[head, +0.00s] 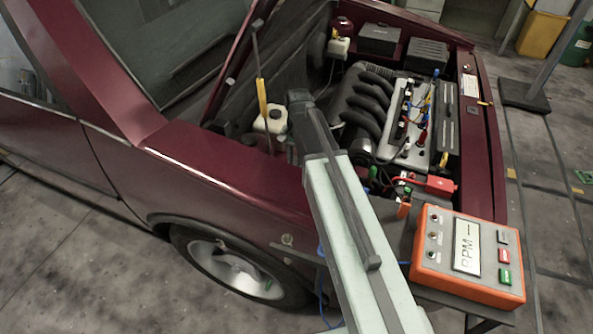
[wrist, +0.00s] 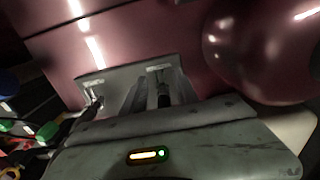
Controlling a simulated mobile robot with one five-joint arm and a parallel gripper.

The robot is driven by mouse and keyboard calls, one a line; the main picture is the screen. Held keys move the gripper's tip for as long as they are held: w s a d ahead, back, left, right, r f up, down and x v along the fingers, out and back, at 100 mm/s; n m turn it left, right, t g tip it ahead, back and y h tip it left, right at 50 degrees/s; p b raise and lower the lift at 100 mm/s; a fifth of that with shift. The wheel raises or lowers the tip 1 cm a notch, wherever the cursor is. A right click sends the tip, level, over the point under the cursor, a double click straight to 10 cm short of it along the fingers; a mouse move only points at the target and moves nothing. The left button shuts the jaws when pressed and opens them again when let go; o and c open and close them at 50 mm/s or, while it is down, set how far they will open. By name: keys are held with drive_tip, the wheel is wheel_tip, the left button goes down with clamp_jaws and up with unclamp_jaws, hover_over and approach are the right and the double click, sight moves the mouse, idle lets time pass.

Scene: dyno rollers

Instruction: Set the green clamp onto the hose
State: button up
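My arm reaches up over the fender, and my gripper is at its far end in the head view, small and dark against the engine bay. In the wrist view my gripper (wrist: 128,88) shows two grey fingers set apart, with nothing clearly held between them. Small green parts (head: 373,172) sit low in the engine bay, right of my arm; I cannot tell if one is the green clamp. A green part (wrist: 6,125) also shows at the left edge of the wrist view. I cannot pick out the hose; my arm covers part of the bay.
The maroon car's fender (head: 230,175) lies under my arm. The engine (head: 390,110) fills the open bay, with a white reservoir (head: 270,121) left of it. An orange RPM box (head: 468,255) stands at right. A red clamp (head: 440,185) lies behind it. Maroon bodywork (wrist: 180,35) fills the wrist view's top.

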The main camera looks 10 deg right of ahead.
drive_tip(key=shift+f, duration=0.5)
drive_tip(key=shift+r, duration=0.15)
clamp_jaws()
drive_tip(key=shift+w, duration=0.1)
idle(0.8)
